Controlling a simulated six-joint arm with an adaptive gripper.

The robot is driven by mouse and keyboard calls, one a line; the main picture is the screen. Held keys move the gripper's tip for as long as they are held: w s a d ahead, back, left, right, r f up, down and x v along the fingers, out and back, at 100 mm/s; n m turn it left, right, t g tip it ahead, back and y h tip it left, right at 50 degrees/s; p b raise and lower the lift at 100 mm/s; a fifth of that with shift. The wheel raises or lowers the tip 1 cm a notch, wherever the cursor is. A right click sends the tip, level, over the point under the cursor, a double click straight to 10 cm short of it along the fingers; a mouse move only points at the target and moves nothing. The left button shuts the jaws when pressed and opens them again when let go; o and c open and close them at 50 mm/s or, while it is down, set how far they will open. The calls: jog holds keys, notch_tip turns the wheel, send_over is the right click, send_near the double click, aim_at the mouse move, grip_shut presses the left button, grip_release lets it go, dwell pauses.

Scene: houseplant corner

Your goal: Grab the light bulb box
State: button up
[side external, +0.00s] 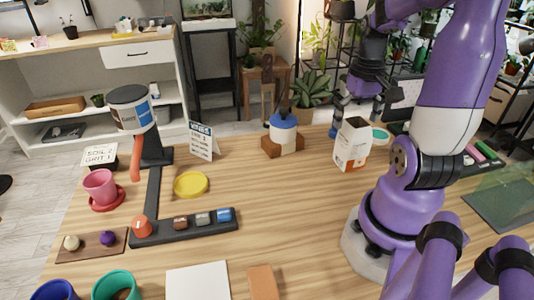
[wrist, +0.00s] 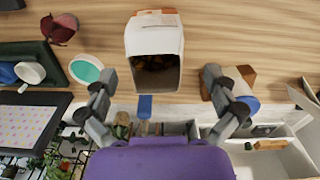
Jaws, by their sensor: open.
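A white carton-like box with orange-brown patches (side external: 352,146) stands upright on the wooden table, close to my arm; I take it for the light bulb box, though its print is too small to read. In the wrist view the box (wrist: 154,40) is at top centre, its open end showing a dark inside. My gripper (side external: 358,118) is open, above and behind the box in the side view. In the wrist view my gripper (wrist: 158,78) has its fingers spread wide, one on each side of the box's lower end. Neither finger visibly touches it, and nothing is held.
A blue-topped jar on a wooden block (side external: 284,128) stands left of the box, close to one finger in the wrist view. A yellow disc (side external: 190,184) lies farther left. The table's middle is clear.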

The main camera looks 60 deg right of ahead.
aim_at(352, 147)
jog(key=f, duration=0.8)
jog(key=shift+s+d, duration=0.2)
jog(key=shift+r, duration=0.1)
jog(key=c, duration=1)
